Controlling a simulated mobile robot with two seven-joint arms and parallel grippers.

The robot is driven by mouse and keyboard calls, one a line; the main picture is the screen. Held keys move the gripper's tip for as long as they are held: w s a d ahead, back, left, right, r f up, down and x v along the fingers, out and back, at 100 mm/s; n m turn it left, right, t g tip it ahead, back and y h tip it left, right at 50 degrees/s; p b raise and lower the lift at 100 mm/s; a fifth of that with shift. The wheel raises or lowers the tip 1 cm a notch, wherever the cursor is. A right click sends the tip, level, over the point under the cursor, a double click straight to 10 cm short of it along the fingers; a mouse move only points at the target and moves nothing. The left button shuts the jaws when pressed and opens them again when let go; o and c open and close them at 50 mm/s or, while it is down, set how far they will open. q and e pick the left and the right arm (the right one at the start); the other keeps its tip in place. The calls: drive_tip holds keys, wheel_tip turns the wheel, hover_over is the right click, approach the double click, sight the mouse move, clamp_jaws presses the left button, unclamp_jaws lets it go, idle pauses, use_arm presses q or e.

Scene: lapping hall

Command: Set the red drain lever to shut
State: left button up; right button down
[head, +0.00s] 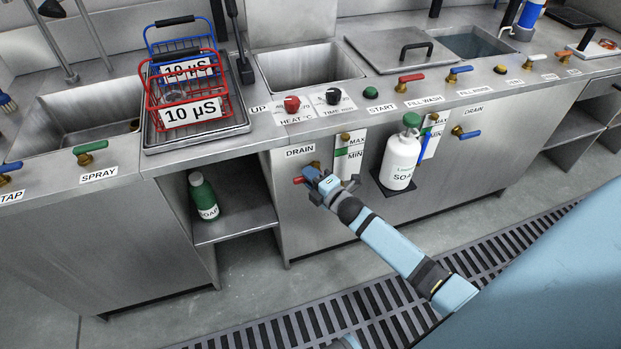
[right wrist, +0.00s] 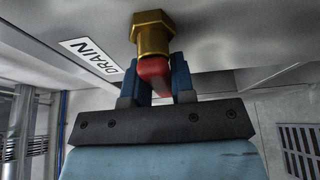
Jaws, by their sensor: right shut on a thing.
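The red drain lever (head: 299,180) is on the front panel of the steel counter, under a DRAIN label (head: 300,151). In the head view only its red end shows left of my right gripper (head: 318,181), which hides part of it. In the right wrist view the red lever (right wrist: 154,72) sits between the two blue fingers of my right gripper (right wrist: 157,80), which is shut on it. The lever joins a brass fitting (right wrist: 152,30) on the panel. My left gripper is not in view.
A white soap bottle (head: 401,160) stands on a small black shelf (head: 391,193) right of my gripper. A green soap bottle (head: 203,197) is on the lower shelf to the left. A blue-handled drain lever (head: 466,133) is farther right. A floor grating (head: 365,308) runs below.

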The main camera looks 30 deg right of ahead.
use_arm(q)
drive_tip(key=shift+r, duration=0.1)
use_arm(e)
drive_tip(key=shift+m, duration=0.3)
drive_tip(key=c, duration=1)
unclamp_jaws()
drive_tip(key=shift+o, duration=0.2)
drive_tip(key=shift+s, duration=0.1)
use_arm(q)
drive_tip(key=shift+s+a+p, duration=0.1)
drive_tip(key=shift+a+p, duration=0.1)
drive_tip(key=shift+p, duration=0.6)
use_arm(e)
drive_tip(key=s+d, duration=0.2)
drive_tip(key=s, duration=1.1)
drive_tip(key=shift+s, duration=0.25)
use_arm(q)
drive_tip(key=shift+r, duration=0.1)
use_arm(e)
drive_tip(key=shift+d, duration=0.1)
